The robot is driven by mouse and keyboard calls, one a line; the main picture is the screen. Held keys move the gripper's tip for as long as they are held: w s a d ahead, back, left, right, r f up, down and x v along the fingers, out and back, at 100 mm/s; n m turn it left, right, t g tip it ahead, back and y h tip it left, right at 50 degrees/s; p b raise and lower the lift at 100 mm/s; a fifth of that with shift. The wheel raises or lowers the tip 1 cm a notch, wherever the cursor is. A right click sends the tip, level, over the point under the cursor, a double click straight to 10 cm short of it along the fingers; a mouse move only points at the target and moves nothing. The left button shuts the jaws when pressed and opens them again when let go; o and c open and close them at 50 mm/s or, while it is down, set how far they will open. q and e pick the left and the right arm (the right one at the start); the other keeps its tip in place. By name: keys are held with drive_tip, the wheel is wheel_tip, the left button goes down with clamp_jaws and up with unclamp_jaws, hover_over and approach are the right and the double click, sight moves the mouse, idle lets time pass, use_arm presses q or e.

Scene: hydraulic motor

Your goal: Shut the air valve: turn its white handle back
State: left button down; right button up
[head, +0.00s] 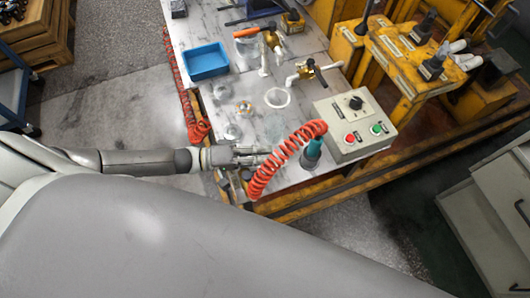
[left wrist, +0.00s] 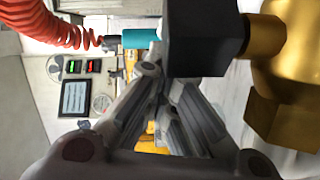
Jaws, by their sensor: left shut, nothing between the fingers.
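My left gripper (head: 262,155) reaches in from the left over the front edge of the table, close to the red coiled hose. In the left wrist view its fingers (left wrist: 165,82) come together, shut and empty. Right beyond the fingertips is a dark block (left wrist: 203,42), joined to a large brass fitting (left wrist: 283,70) that fills the right side. This may be the air valve; I cannot tell whether fingers and block touch. I cannot make out a white handle there. In the head view, brass fittings with white pipes (head: 308,70) stand farther back. My right gripper is not in view.
The red coiled hose (head: 284,160) arches beside my gripper to a teal tool (head: 312,150). A control box (head: 352,122) with knob and buttons stands to the right. Yellow fixtures (head: 400,60) block the far right.

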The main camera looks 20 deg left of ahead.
use_arm(q)
drive_tip(key=shift+s+d+f, duration=0.1)
drive_tip(key=shift+s+f, duration=0.05)
drive_tip(key=shift+s, duration=0.25)
drive_tip(key=v, duration=1.2)
drive_tip(key=shift+w, duration=0.3)
